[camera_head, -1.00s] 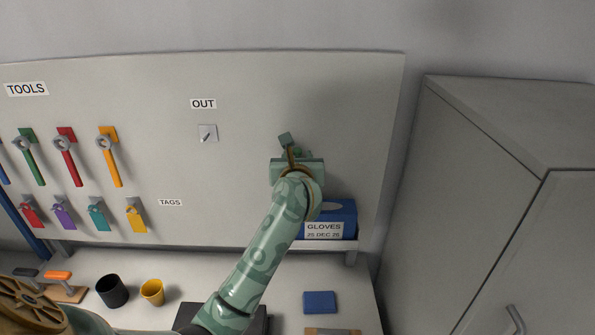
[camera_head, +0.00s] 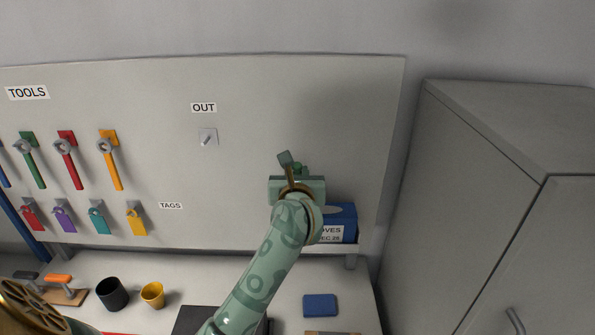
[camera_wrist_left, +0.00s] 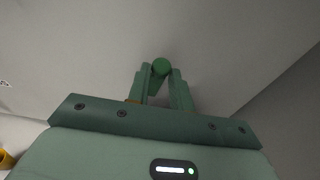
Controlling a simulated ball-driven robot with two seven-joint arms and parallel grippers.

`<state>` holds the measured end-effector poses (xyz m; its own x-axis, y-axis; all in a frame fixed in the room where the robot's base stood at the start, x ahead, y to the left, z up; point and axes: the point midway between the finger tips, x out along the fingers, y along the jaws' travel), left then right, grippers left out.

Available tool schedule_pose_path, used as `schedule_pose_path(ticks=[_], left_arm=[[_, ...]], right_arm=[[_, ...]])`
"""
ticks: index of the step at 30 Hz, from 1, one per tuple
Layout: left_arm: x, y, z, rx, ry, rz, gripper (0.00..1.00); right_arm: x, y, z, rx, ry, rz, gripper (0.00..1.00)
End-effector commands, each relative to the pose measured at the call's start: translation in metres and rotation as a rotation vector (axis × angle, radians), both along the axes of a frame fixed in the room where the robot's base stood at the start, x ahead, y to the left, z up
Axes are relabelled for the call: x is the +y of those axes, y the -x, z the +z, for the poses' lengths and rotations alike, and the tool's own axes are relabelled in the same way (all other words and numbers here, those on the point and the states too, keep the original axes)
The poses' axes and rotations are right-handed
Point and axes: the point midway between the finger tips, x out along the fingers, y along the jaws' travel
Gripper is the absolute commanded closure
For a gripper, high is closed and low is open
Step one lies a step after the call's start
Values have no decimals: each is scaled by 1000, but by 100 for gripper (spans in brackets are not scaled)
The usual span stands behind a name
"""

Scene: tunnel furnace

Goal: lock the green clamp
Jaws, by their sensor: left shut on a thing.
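My left gripper (camera_head: 292,165) is in front of the right part of the tool panel, above the blue glove box. In the left wrist view its two fingers (camera_wrist_left: 161,80) are closed around a green round-ended piece (camera_wrist_left: 161,67), which looks like the green clamp's handle. A bit of the same green (camera_head: 301,168) shows beside the fingers in the head view. The rest of the clamp is hidden behind my gripper and arm, so I cannot tell its position. My right gripper is in neither view.
The blue glove box (camera_head: 345,222) stands close behind my left wrist. A clamp with an orange handle (camera_head: 58,280), a black cup (camera_head: 111,293), a yellow cup (camera_head: 152,294) and a blue block (camera_head: 320,305) are on the bench. A grey cabinet (camera_head: 455,200) stands at right.

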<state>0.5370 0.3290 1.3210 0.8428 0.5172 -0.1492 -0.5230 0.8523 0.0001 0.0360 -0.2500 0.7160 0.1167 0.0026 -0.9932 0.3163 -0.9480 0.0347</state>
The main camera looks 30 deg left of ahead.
Motion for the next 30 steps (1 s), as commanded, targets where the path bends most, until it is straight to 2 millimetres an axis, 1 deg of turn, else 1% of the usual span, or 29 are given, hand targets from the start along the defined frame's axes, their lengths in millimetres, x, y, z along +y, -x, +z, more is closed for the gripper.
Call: schedule_pose_path(ticks=[3,6,11,16,21,27,30], left_arm=[[-7,11,-11,4,3,-1,91],[-12,19,-17,4,4,-2,91],[-16,25,-22,2,3,-1,91],[-23,36,-40,5,2,-2,91],[-26,41,-47,3,2,-1,91],[-30,49,-71,6,2,-1,91],[-32,52,-76,6,2,-1,91]], right_arm=[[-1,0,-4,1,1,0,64],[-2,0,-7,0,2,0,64],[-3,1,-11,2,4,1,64],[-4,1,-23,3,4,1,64],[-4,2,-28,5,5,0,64],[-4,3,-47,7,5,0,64],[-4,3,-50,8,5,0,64]])
